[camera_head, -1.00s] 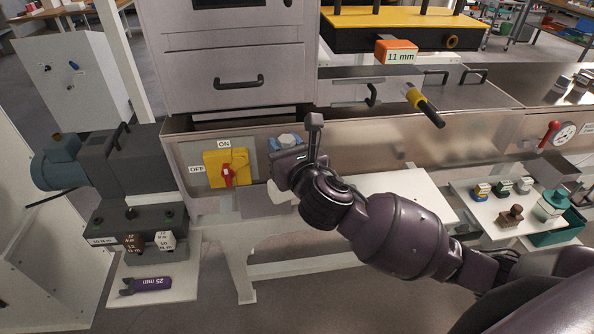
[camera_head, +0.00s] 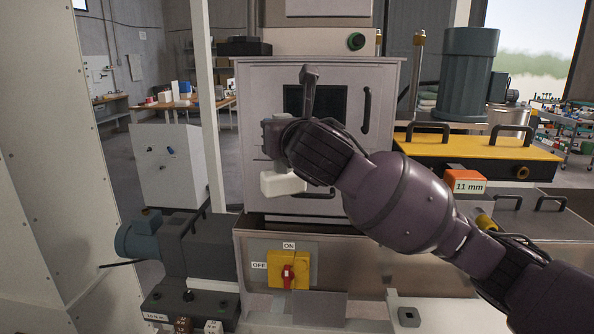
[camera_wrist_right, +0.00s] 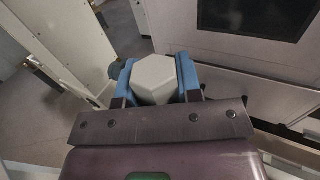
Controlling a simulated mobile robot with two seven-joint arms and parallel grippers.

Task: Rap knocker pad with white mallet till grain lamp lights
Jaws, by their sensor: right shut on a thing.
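My right gripper (camera_head: 276,152) is raised in front of the grey cabinet (camera_head: 390,95). It is shut on the white mallet (camera_head: 283,183), whose pale block shows below the gripper. In the right wrist view, the mallet's pale six-sided end (camera_wrist_right: 154,78) sits between the two blue fingers. The rest of the mallet is hidden. I cannot make out the knocker pad. My left gripper is not in view.
Below the cabinet is a metal trough with a yellow switch plate and red knob (camera_head: 288,272) marked ON and OFF. A dark motor (camera_head: 140,236) is at left. An orange 11 mm block (camera_head: 466,179) is at right. A white post (camera_head: 207,110) stands left of the cabinet.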

